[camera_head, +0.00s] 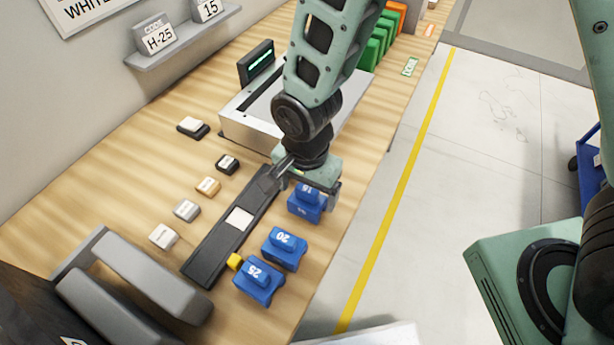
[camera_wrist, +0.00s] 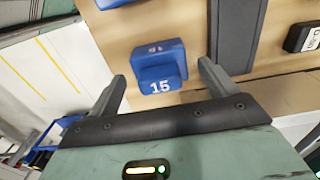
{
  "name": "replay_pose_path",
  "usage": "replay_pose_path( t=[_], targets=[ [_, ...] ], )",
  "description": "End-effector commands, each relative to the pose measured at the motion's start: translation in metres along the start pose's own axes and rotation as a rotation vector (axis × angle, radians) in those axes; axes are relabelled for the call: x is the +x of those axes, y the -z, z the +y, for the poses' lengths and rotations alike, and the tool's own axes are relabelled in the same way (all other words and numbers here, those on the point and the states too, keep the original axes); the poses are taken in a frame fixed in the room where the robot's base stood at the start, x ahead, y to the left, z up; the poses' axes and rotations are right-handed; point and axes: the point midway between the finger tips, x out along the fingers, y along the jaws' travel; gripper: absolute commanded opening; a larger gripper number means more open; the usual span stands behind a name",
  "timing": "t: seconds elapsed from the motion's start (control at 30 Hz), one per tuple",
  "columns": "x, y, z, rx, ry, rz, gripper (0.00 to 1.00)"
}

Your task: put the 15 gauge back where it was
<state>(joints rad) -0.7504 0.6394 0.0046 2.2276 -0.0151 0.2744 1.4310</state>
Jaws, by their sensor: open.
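The blue 15 gauge (camera_head: 304,206) stands on the wooden bench, at the far end of a row with the blue 20 gauge (camera_head: 284,249) and the blue 25 gauge (camera_head: 259,283). My gripper (camera_head: 311,187) is just above and behind the 15 gauge and partly hides it. In the wrist view, the 15 gauge (camera_wrist: 158,68) shows its number and lies ahead between the two spread fingers of my gripper (camera_wrist: 163,80). The fingers are open, and nothing is held. No finger visibly touches the gauge.
A long black fixture (camera_head: 205,255) with a white piece (camera_head: 239,218) lies left of the gauges. Several small labelled blocks and a metal-framed device (camera_head: 238,130) stand beyond. The bench's right edge is close to the gauges.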

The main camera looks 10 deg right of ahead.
Motion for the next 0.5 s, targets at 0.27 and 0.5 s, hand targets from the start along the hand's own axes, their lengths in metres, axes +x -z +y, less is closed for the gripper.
replay_pose_path(
  t=[0.27,0.5],
  targets=[
    [-0.038,0.0,-0.002,-0.001,0.007,0.001,0.85],
    [-0.086,0.0,-0.001,0.0,0.007,0.001,0.85]
  ],
)
